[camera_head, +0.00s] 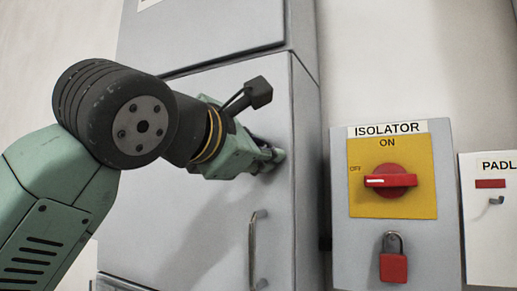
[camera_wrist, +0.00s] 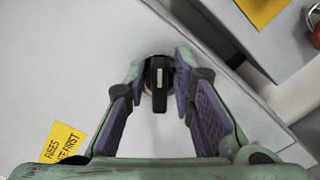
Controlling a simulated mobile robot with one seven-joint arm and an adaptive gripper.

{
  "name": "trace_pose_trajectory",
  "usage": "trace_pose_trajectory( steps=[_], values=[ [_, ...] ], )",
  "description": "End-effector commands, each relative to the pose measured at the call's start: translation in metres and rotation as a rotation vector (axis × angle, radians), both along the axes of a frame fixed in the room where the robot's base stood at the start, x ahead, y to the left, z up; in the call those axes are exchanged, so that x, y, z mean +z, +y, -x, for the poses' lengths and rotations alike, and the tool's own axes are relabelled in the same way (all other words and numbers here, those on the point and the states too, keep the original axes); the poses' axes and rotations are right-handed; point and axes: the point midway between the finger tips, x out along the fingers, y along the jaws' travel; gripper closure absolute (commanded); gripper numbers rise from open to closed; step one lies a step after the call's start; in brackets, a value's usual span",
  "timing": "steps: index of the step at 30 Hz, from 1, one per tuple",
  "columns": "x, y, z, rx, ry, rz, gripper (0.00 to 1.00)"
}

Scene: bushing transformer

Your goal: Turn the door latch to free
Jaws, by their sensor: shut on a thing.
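The door latch (camera_wrist: 158,88) is a black turn-handle with a pale mark on a round base, set in the grey cabinet door (camera_head: 190,120). In the wrist view its bar lies roughly upright in the picture. My gripper (camera_wrist: 160,76) has its purple-padded fingers on either side of the latch and is shut on it. In the head view my gripper (camera_head: 268,158) reaches the door near its right edge and hides the latch.
A vertical door handle (camera_head: 255,248) is just below my gripper. To the right are an isolator box (camera_head: 345,240) with a red rotary switch (camera_head: 390,181), a red padlock (camera_head: 393,267) and a white panel (camera_head: 490,250). A yellow label (camera_wrist: 62,143) is on the door.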

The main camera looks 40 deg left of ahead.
Motion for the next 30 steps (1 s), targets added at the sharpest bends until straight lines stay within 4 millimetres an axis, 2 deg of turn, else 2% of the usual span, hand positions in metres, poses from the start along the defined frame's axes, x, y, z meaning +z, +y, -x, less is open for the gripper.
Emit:
trace_pose_trajectory(
  steps=[15,22,30],
  values=[
    [-0.0039,-0.0026,-0.0001,0.0,0.103,-0.445,1.0],
    [-0.0058,-0.0027,-0.0002,0.0,0.134,-0.575,1.0],
    [-0.0067,-0.0028,-0.0003,0.001,0.15,-0.647,1.0]
  ],
)
